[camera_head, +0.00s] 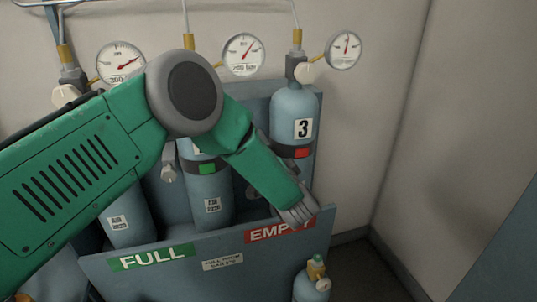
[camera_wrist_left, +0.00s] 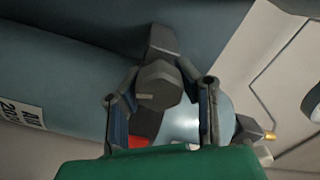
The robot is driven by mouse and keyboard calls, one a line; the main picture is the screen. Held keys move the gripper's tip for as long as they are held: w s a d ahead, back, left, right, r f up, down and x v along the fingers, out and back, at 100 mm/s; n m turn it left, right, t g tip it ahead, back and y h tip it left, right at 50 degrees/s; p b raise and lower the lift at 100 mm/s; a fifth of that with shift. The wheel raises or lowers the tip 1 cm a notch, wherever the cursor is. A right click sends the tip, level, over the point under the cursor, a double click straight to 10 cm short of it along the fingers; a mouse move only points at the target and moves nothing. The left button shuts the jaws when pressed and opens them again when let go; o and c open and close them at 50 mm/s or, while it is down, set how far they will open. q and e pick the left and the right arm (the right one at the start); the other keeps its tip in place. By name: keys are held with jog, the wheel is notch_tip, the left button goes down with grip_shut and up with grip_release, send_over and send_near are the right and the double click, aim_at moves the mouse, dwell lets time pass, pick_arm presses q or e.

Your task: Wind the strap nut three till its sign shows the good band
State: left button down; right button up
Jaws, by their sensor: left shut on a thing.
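Cylinder three (camera_head: 290,110) stands at the right of the rack, marked with a black 3 on a white label. A dark strap crosses it, and its sign (camera_head: 302,153) shows red. My left gripper (camera_head: 298,212) is in front of the cylinder's lower part, just above the EMPTY plate. In the left wrist view the dark faceted strap nut (camera_wrist_left: 157,88), with a pale mark on its face, sits between the fingers of my left gripper, which is shut on it. Part of the red sign (camera_wrist_left: 138,142) shows behind the left finger. The head view hides the nut.
The middle cylinder's strap sign (camera_head: 207,169) is green. My left arm covers much of the left cylinder (camera_head: 127,220). Gauges and hoses stand above, with a gauge (camera_head: 343,50) by cylinder three. A small cylinder (camera_head: 312,284) stands in front. The floor at right is free.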

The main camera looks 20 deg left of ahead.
pick_arm(q)
jog(key=shift+d+f, duration=0.15)
jog(key=c, duration=1.3)
grip_release()
jog(key=shift+c, duration=0.2)
jog(key=shift+d, duration=0.1)
jog(key=v, duration=1.2)
jog(key=shift+w, duration=0.1)
jog(key=shift+f, duration=0.1)
